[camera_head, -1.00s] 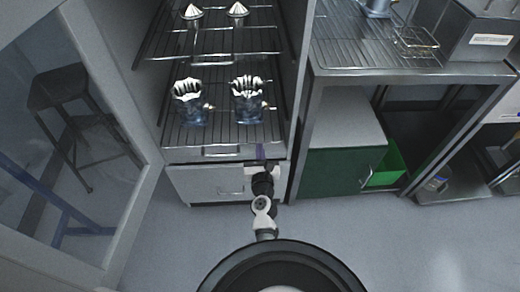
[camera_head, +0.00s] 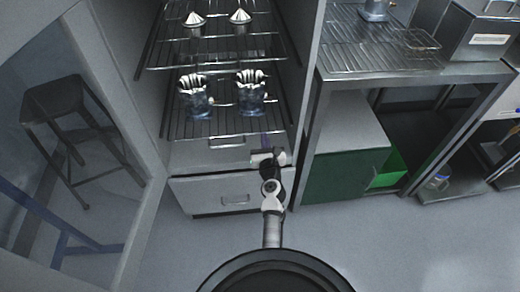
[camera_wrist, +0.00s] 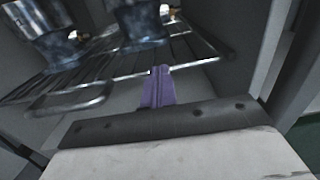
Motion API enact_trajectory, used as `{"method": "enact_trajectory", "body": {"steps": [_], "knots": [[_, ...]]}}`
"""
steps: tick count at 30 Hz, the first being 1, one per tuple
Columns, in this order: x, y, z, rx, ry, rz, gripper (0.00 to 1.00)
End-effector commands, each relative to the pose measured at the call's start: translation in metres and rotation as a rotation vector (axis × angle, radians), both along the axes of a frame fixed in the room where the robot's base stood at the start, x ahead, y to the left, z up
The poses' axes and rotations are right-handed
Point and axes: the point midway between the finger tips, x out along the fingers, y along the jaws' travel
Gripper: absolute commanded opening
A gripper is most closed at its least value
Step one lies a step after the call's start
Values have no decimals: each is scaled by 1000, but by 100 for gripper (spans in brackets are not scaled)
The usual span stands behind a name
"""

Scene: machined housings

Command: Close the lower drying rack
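The lower drying rack (camera_head: 222,128) is a wire shelf inside the open cabinet, and its front edge is near the cabinet opening. Two blue-grey housings with pale fluted tops, left (camera_head: 196,98) and right (camera_head: 251,96), stand on it. My gripper (camera_head: 266,141) is at the rack's front edge, right of its middle. In the wrist view, the purple fingers (camera_wrist: 158,88) are together with nothing visible between them. Their tips overlap the rack's front wires (camera_wrist: 195,62); I cannot tell whether they touch.
An upper rack (camera_head: 215,50) holds two pale cones. A closed drawer (camera_head: 230,194) lies below. The open glass door (camera_head: 125,215) stands left. A steel bench (camera_head: 420,72) with a green cabinet (camera_head: 345,175) beneath is on the right. The floor in front is clear.

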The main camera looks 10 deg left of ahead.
Motion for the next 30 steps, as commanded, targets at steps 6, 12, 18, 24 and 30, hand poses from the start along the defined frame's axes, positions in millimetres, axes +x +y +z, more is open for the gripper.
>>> {"method": "enact_trajectory", "body": {"steps": [6, 12, 18, 24, 30], "knots": [[43, 14, 0, 0, -1, 3, 0], [60, 19, 1, 0, 0, 1, 0], [63, 19, 3, 0, -3, 1, 0], [63, 19, 3, 1, -4, 1, 0], [62, 18, 4, 1, -4, 1, 0]]}}
